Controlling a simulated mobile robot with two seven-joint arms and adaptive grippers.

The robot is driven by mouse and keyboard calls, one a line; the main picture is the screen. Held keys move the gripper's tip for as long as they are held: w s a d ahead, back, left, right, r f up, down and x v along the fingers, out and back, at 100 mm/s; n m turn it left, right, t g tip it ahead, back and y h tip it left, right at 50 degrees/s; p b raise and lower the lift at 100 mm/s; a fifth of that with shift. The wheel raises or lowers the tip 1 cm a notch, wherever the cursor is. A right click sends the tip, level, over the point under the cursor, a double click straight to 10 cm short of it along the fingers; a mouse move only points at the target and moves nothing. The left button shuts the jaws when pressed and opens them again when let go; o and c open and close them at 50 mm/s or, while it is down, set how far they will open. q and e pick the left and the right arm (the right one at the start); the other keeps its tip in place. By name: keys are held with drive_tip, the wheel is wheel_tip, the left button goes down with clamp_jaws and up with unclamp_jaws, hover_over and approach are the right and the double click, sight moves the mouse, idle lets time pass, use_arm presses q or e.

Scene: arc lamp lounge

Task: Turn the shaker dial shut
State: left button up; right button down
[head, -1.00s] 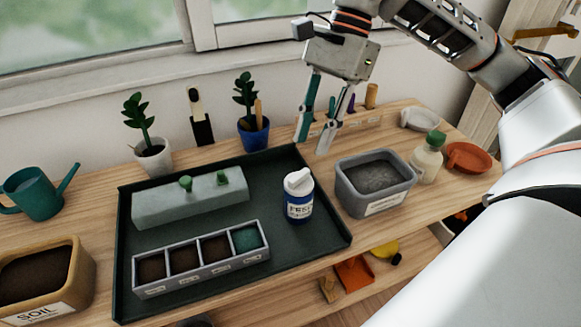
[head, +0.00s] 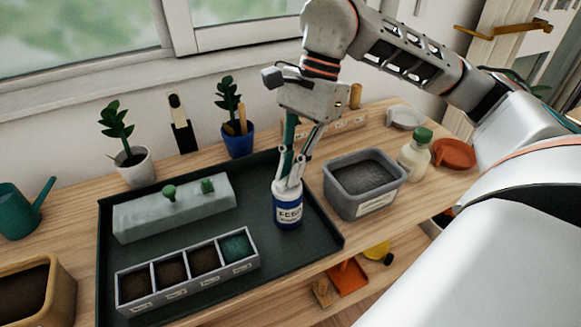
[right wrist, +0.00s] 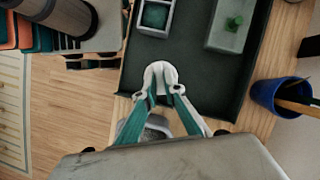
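The shaker (head: 288,211) is a blue bottle with a white label and a white top. It stands upright near the right side of the dark tray (head: 318,232). Its white dial (right wrist: 160,72) shows in the right wrist view between and beyond my fingertips. My right gripper (head: 290,179) points down onto the dial from above, its fingers close together on either side of the dial's raised part. The fingers hide part of the dial, so its exact angle is hard to read. My left gripper is not in view.
A grey tub (head: 334,193) stands right of the shaker, with a green-capped bottle (head: 414,158) beyond. On the tray are a four-cell seed box (head: 190,291) and a grey block (head: 172,217) with green knobs. A blue pot (head: 238,144) stands behind.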

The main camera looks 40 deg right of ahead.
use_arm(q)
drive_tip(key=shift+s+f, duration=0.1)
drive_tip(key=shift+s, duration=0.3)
use_arm(e)
drive_tip(key=m+t+p, duration=0.1)
drive_tip(key=m, duration=0.1)
drive_tip(key=shift+s+m, duration=0.15)
drive_tip(key=shift+m, duration=0.25)
drive_tip(key=shift+m+t, duration=0.3)
drive_tip(key=shift+m, duration=0.4)
use_arm(q)
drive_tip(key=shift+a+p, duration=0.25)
drive_tip(key=shift+p, duration=0.15)
use_arm(e)
drive_tip(key=shift+s+m+t+h, duration=0.15)
drive_tip(key=shift+m+t+h, duration=0.2)
drive_tip(key=shift+m, duration=0.75)
drive_tip(key=c, duration=2.1)
unclamp_jaws()
drive_tip(key=shift+c, duration=0.2)
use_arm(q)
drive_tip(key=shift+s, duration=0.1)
